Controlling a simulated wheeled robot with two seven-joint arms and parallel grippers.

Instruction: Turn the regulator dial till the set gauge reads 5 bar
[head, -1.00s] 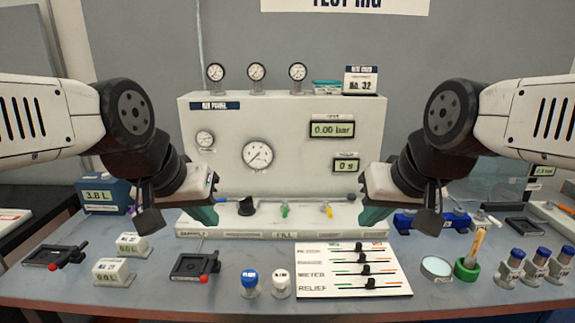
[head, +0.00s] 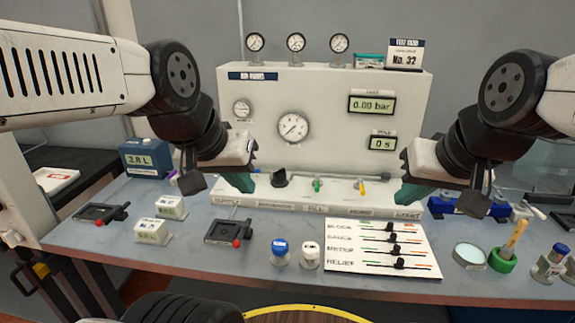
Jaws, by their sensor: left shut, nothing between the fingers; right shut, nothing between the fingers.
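The white test panel (head: 325,90) stands at the back of the bench. On its low front ledge (head: 330,205) is a black knob (head: 279,179), which looks like the regulator dial. A larger round gauge (head: 293,127) and a smaller one (head: 242,108) are on the panel face; I cannot tell from the labels which is the set gauge, and their scales are too small to read. My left gripper (head: 240,181) is shut and empty, left of the knob and apart from it. My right gripper (head: 411,193) is shut and empty, in front of the ledge's right end.
A display (head: 372,104) reads 0.00 bar and another (head: 383,143) reads 0 s. Green (head: 317,185) and yellow (head: 361,188) levers stand right of the knob. A slider board (head: 385,262), blue-capped (head: 280,252) and white-capped (head: 310,254) pieces stand in front.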

